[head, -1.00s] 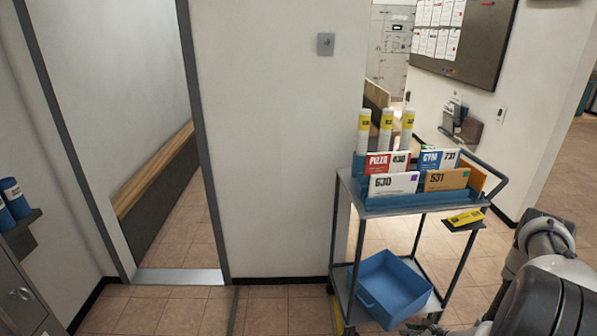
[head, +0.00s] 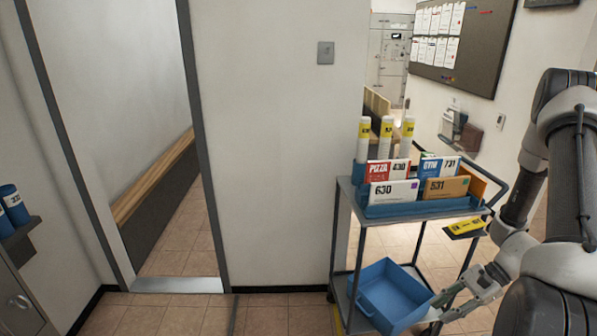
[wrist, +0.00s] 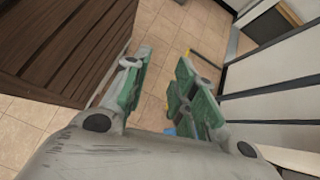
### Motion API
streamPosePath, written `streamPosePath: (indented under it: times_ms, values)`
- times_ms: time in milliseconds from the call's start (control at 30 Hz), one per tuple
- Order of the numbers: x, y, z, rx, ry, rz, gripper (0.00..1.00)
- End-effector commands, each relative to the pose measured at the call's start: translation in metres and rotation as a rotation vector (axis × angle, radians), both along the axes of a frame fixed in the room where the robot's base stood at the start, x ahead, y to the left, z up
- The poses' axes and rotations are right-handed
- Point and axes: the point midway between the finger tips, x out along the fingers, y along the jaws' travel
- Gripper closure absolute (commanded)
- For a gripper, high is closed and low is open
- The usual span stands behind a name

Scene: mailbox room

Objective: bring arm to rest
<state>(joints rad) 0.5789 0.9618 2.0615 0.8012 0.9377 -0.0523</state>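My arm reaches down the right side of the head view, bent at the elbow. My gripper (head: 446,306) is low, in front of the cart's lower right side, next to the blue bin in the picture. In the wrist view my gripper (wrist: 163,88) has its two green-padded fingers apart, with tiled floor showing between them and nothing held. Whether the gripper touches the bin or the cart, I cannot tell.
A wall (head: 280,150) and doorway stand left. The wrist view shows a brown slatted surface (wrist: 65,45) at upper left.

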Motion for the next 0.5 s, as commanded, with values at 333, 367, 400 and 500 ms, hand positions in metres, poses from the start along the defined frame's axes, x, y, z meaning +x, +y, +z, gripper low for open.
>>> streamPosePath:
  times_ms: [333,367,400,500]
  values:
    - [-0.032,-0.021,0.165,-0.262,-0.211,0.539,0.73]
    - [-0.035,-0.023,0.177,-0.289,-0.229,0.578,0.73]
    - [-0.039,-0.024,0.193,-0.325,-0.255,0.632,0.73]
    - [-0.05,-0.026,0.229,-0.419,-0.324,0.753,0.73]
